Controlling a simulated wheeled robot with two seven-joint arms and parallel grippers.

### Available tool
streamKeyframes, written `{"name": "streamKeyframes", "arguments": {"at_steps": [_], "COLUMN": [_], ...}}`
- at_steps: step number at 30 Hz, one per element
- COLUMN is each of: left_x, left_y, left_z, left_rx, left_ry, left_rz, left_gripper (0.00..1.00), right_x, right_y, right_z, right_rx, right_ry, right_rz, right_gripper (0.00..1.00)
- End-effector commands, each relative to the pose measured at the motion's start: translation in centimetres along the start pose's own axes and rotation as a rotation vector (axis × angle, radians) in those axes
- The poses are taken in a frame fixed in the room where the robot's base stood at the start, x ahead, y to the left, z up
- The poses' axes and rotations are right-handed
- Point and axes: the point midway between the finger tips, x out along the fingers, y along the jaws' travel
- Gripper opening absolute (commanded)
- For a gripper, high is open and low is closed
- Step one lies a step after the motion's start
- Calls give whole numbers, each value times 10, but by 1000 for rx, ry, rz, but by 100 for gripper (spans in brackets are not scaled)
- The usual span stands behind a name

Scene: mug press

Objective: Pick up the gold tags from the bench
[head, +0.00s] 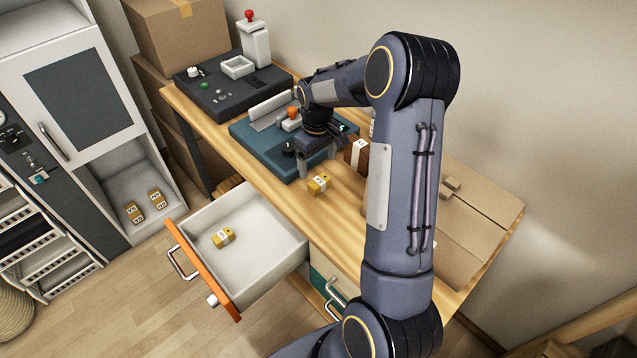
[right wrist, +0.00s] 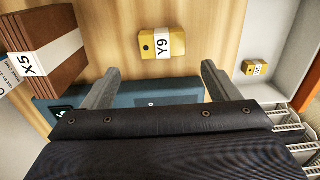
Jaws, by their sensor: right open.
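A gold tag (head: 319,185) with a white label lies on the wooden bench, in front of the blue machine base. In the right wrist view this tag (right wrist: 155,46) reads Y9 and lies beyond and between my fingertips, not touching them. My right gripper (head: 318,163) is open and empty, pointing down close by the tag; its two fingers also show in the right wrist view (right wrist: 160,69). A second gold tag (head: 223,238) lies inside the open drawer. Two more gold tags (head: 135,212) (head: 157,198) lie in the cabinet's open bay. My left gripper is not in view.
The open drawer (head: 268,278) juts out from the bench front. A brown block labelled X5 (right wrist: 40,45) stands beside the bench tag. The blue machine (head: 262,150) and a dark control box (head: 205,98) stand further back. A cardboard box (head: 480,215) is at right.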

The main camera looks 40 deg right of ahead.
Motion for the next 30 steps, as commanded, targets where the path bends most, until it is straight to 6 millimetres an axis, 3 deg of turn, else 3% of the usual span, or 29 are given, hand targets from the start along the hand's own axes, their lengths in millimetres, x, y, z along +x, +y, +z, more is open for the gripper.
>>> {"name": "streamKeyframes", "arguments": {"at_steps": [12,21,30], "left_x": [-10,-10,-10], "left_y": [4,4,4], "left_z": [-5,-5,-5], "left_rx": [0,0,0], "left_ry": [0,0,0], "left_rz": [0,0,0], "left_gripper": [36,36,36], "right_x": [54,59,59], "right_y": [-5,-5,-5], "right_z": [10,10,10], "right_rx": [1,1,1], "right_ry": [-2,2,2], "right_rz": [-3,-2,-2], "right_gripper": [82,82,43]}}
